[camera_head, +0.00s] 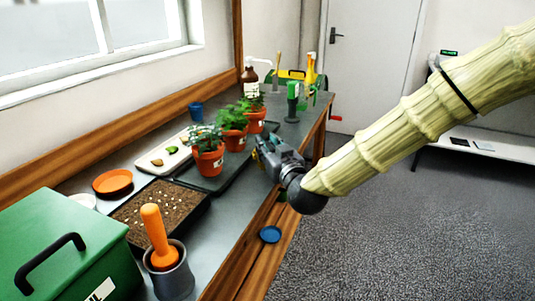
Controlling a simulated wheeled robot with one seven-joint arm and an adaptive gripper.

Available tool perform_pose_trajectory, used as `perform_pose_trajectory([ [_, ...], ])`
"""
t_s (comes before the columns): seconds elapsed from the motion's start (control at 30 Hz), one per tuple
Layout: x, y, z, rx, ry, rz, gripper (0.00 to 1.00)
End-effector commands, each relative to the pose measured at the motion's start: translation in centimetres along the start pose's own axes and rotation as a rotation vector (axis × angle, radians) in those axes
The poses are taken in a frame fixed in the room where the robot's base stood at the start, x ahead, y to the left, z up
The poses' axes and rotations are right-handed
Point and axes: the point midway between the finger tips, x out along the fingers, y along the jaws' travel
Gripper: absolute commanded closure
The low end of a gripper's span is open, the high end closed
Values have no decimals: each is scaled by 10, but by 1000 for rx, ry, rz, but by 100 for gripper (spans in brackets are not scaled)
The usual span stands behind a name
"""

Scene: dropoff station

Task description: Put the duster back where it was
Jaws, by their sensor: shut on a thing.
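My gripper (266,157) is at the end of the sleeved arm, low over the right side of the bench, just right of the front potted plant (208,160). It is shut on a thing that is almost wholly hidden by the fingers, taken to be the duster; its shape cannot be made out. Small yellowish bits show by the fingertips. I cannot tell whether the held thing touches the black tray (215,181) beneath.
Several potted plants stand in the tray. A seedling tray (158,212), an orange-handled tool in a grey pot (170,276) and a green box (62,245) are nearer. A brown bottle (250,83), yellow spray bottle (311,70) and green device (292,103) stand at the far end.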

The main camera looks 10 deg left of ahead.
Motion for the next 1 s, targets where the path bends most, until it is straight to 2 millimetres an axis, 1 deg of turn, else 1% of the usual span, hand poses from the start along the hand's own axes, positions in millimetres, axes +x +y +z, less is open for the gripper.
perform_pose_trajectory([
  [0.03,8,3,1,1,1,1,96],
  [0.1,17,6,2,1,0,1,96],
  [0.27,27,9,3,0,0,0,96],
  [0.37,27,10,8,1,-1,0,96],
  [0.63,27,10,36,1,-1,1,96],
  [1.0,27,10,40,0,0,0,96],
])
